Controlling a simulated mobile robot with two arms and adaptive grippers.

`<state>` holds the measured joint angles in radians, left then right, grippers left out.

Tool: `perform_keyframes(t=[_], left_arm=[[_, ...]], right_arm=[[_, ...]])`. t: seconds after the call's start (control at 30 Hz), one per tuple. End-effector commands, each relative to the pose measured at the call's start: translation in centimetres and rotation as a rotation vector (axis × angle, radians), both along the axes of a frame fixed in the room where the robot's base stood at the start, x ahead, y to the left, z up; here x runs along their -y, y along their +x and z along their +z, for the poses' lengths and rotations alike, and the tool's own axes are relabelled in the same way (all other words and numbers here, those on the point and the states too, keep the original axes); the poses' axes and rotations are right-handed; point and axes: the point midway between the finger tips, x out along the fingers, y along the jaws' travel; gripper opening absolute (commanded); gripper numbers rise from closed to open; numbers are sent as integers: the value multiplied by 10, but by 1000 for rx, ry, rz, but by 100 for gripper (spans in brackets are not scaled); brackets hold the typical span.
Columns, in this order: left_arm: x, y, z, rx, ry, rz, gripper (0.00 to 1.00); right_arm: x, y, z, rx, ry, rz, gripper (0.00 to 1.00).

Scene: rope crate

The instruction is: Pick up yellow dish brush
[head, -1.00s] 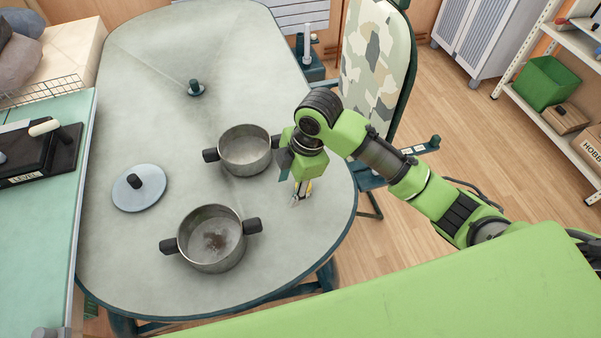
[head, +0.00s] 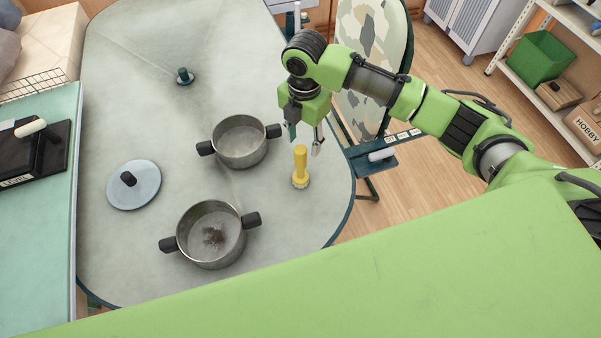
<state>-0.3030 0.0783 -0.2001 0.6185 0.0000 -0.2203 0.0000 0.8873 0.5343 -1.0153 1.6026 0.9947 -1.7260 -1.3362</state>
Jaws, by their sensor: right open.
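The yellow dish brush (head: 300,165) stands upright on the grey table (head: 160,75), near its right edge, with its pale bristles down and its handle up. My right gripper (head: 304,142) is open and empty. In the picture its fingers are just above and around the top of the brush handle; I cannot tell the exact gap in depth. My left gripper is not in view.
A pot with dark residue (head: 185,242) stands to the lower left of the brush, and another pot (head: 239,160) to its left. A grey lid (head: 148,192) lies farther left.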

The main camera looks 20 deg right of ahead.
Motion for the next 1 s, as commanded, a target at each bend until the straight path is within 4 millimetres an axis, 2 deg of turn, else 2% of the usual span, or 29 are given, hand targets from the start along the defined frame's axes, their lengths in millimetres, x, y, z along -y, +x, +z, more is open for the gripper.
perform_keyframes(t=[0.23, 0.37, 0.5, 0.77, 0.8, 0.93, 1.0], left_arm=[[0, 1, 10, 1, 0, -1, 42], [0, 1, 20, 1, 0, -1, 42], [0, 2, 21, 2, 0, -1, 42], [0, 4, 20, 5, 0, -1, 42], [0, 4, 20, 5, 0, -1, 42], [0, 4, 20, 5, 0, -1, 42], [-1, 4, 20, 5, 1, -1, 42]], right_arm=[[-4, 0, -18, -3, 0, 0, 43], [-7, 0, -38, -4, 0, 0, 43], [-7, 1, -55, 1, 1, 0, 43], [-7, 2, -60, 2, 0, 1, 43], [-7, 2, -60, 2, 0, 1, 37], [-7, 2, -60, 2, 0, 1, 4], [-7, 2, -60, 2, 0, 1, 0]])
